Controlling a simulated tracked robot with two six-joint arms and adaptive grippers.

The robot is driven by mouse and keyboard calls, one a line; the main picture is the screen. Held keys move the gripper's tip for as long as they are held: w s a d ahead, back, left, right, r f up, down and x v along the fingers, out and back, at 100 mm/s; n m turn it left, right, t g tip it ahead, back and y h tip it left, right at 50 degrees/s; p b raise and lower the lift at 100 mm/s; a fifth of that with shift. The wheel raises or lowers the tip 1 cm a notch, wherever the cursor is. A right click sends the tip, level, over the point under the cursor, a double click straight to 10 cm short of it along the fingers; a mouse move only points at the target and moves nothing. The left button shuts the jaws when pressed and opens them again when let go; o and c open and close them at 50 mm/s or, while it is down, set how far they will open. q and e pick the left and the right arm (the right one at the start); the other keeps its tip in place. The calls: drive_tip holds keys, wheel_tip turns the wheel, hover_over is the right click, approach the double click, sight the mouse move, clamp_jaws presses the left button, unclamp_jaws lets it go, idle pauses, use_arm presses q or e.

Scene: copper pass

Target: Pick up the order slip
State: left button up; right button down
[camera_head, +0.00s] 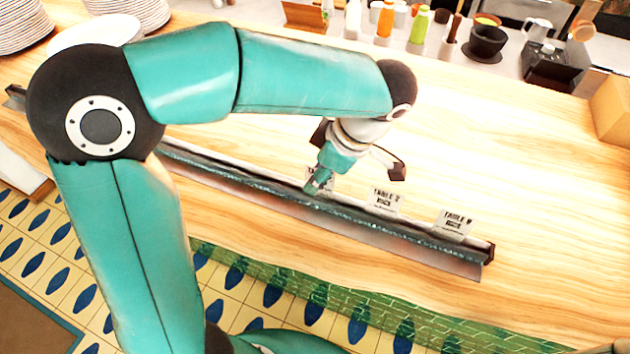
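Three white order slips stand upright in a long metal slip rail (400,236) on the wooden counter. The right slip (453,224) and the middle slip (386,200) show printed table labels. The left slip (326,183) is mostly hidden behind my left gripper (355,174). That gripper hangs over the rail, with a dark finger out to the right and a teal part reaching down at the left slip. Its fingers look spread apart; I cannot tell whether it touches the slip.
Plates (20,25) are stacked at the back left. Bottles (420,25), a dark bowl (487,42) and a black box (553,68) stand along the back. A cardboard-coloured box (612,105) sits at the right edge. The counter right of the rail is clear.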

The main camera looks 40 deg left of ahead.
use_arm(q)
clamp_jaws()
drive_tip(key=shift+r, duration=0.15)
